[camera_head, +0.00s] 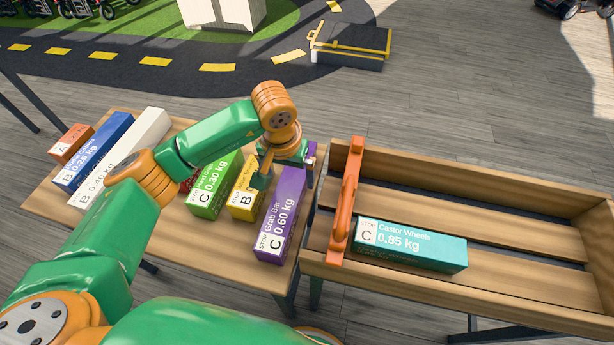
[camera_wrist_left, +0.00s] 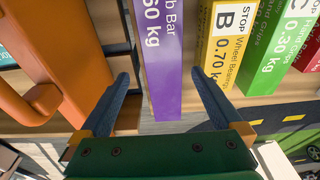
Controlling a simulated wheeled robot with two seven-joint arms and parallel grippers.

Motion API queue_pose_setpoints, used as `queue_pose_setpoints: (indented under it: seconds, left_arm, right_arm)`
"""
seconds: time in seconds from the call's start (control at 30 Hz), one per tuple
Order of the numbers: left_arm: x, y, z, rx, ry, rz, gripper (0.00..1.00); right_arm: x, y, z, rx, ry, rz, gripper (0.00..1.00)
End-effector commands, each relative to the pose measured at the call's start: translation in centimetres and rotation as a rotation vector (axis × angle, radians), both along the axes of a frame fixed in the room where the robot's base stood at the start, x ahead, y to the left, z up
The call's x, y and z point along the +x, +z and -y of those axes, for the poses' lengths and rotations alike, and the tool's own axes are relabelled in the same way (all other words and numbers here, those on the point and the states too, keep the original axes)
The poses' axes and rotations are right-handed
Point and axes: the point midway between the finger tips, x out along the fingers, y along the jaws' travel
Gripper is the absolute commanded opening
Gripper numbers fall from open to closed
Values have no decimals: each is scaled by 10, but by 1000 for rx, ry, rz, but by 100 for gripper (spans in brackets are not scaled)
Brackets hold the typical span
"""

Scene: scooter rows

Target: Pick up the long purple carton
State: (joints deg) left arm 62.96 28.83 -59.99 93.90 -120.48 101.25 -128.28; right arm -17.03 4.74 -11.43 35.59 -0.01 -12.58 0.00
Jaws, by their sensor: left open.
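The long purple carton (camera_head: 281,215), marked "Grab Bar 0.60 kg", lies at the right end of the wooden table. My left gripper (camera_head: 287,174) is over its far end, with one finger on each side. In the left wrist view the purple carton (camera_wrist_left: 164,60) runs between the two spread fingers of my left gripper (camera_wrist_left: 163,85). The fingers look apart from its sides, and I cannot tell their exact height against it. My right gripper is not in view.
A yellow carton (camera_head: 243,199) and a green carton (camera_head: 212,187) stand close left of the purple one. To the right is a wooden crate (camera_head: 465,176) with an orange upright piece (camera_head: 345,205) and a teal carton (camera_head: 412,245). The crate's right part is empty.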

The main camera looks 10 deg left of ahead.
Motion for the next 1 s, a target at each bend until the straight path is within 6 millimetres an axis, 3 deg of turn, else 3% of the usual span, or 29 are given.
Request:
queue_pose_setpoints:
  seconds: [0.17, 0.4, 0.67, 1.0]
  left_arm:
    - [2, -18, 0, -2, 1, -6, 100]
    - [10, -64, -2, -3, 2, -5, 100]
    - [12, -70, -3, -2, 0, 0, 100]
    - [11, -70, -3, -2, 0, 0, 11]
  right_arm:
    - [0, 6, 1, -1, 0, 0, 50]
    - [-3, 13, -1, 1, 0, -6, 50]
    - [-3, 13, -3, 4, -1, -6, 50]
    - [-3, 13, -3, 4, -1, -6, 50]
